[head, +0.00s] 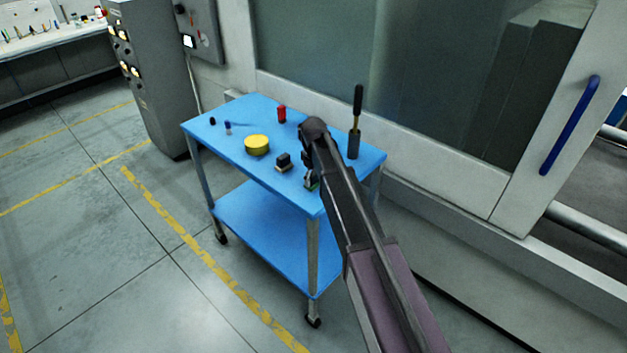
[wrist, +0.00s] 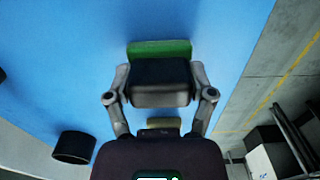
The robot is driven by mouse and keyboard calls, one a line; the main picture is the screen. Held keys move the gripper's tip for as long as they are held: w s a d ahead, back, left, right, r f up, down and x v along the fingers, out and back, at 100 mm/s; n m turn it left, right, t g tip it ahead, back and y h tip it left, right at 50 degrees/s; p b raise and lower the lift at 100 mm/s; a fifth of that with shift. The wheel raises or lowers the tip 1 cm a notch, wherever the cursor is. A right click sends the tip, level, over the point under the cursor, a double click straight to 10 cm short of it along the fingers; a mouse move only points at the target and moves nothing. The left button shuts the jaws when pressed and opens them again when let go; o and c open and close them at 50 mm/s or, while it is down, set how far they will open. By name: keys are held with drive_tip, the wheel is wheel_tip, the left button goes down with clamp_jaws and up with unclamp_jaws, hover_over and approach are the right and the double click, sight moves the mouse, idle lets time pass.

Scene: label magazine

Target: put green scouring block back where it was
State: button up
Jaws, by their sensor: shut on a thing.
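The green scouring block (wrist: 160,48) shows a green edge with a black body (wrist: 160,82) in the wrist view. My gripper (wrist: 160,92) is shut on it, one finger at each side of the black body. In the head view the block (head: 311,184) is a small green and dark patch under my gripper (head: 312,174), mostly hidden by my arm. It is over the near right part of the blue cart top; I cannot tell whether it touches the top.
Two small dark items stand at the left. Clear top lies between them.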

sight(314, 173)
drive_tip(key=shift+f, duration=0.15)
drive_tip(key=o, duration=1)
drive_tip(key=shift+c, duration=0.2)
drive_tip(key=shift+r, duration=0.2)
wheel_tip(314, 173, up, 12)
drive_tip(key=p, duration=1.2)
drive_tip(key=s+d+m, duration=1)
drive_tip(key=s+d, duration=1.3)
drive_tip(key=s, duration=0.3)
drive_tip(key=shift+w+a, duration=0.1)
